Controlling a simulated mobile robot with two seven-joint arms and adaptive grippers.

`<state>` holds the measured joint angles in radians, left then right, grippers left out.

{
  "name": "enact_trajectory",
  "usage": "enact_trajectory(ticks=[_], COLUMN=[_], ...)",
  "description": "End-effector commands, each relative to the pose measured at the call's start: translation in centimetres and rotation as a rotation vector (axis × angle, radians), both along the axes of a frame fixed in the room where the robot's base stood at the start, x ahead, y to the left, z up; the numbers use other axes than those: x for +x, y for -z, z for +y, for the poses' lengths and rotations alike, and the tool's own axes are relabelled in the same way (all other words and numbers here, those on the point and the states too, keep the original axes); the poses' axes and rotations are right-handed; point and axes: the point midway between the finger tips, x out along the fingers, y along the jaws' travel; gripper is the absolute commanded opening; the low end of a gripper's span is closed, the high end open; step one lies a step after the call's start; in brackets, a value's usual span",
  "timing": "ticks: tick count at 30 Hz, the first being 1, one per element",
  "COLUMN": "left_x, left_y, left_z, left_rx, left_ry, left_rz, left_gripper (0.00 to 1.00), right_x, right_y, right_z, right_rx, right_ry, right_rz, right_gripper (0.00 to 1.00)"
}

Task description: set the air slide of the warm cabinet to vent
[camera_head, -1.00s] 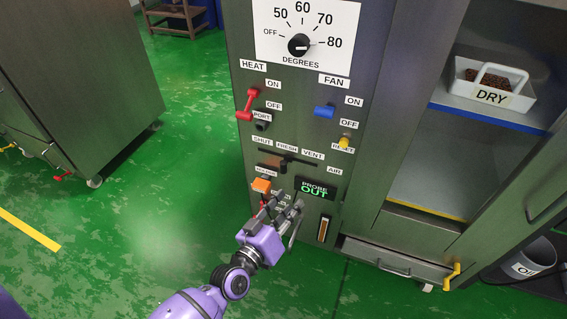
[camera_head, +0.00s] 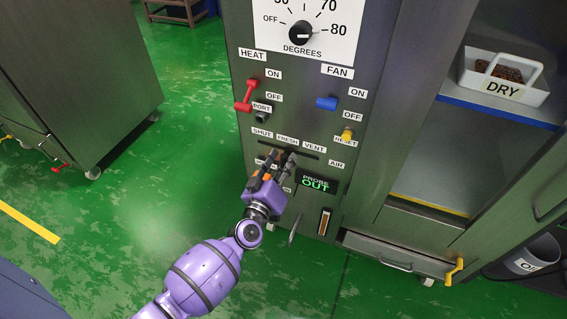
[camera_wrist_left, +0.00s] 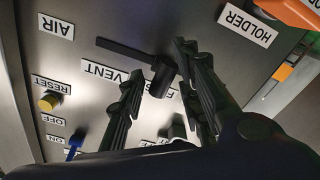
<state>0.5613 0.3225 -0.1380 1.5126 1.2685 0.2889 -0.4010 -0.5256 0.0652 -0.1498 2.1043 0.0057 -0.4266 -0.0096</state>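The warm cabinet's front panel (camera_head: 300,92) faces me. Its air slide slot (camera_head: 309,155) runs below the labels SHUT, FRESH and VENT (camera_head: 314,148). In the left wrist view the black slide knob (camera_wrist_left: 162,78) stands near the FRESH label, with the slot (camera_wrist_left: 122,48) running from it past VENT (camera_wrist_left: 103,70). My left gripper (camera_head: 280,157) is at the slot; in the left wrist view its open fingers (camera_wrist_left: 160,62) stand on either side of the knob, with gaps showing. In the head view the fingers hide the knob. My right gripper is out of view.
Nearby are the red heat lever (camera_head: 246,95), blue fan switch (camera_head: 326,104), yellow reset button (camera_head: 347,135) and probe display (camera_head: 316,184). An orange part (camera_wrist_left: 289,12) by the HOLDER label is close in the wrist view. Green floor (camera_head: 180,180) lies clear to the left.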

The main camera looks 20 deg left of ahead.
Motion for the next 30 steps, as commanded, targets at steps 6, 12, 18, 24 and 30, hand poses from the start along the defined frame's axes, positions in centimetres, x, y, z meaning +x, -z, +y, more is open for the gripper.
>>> enact_trajectory(ticks=[6,12,18,24,30], left_x=[0.0,0.0,0.0,0.0,0.0], left_y=[0.0,-0.1,-0.1,-0.4,-0.6], left_z=[0.0,0.0,0.0,-1.1,-5.6], left_rx=[0.0,0.0,0.0,-0.004,-0.006], left_ry=[0.0,0.0,0.001,-0.001,0.0], left_rz=[0.0,-0.001,-0.003,-0.004,-0.006], left_gripper=[0.26,0.0,0.0,0.0,0.0], right_x=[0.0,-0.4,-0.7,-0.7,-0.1], right_y=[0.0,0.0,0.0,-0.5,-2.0], right_z=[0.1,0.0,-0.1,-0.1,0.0], right_rx=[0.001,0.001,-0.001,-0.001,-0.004], right_ry=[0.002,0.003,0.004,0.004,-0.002], right_rz=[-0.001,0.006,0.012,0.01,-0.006], right_gripper=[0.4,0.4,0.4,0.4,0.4])
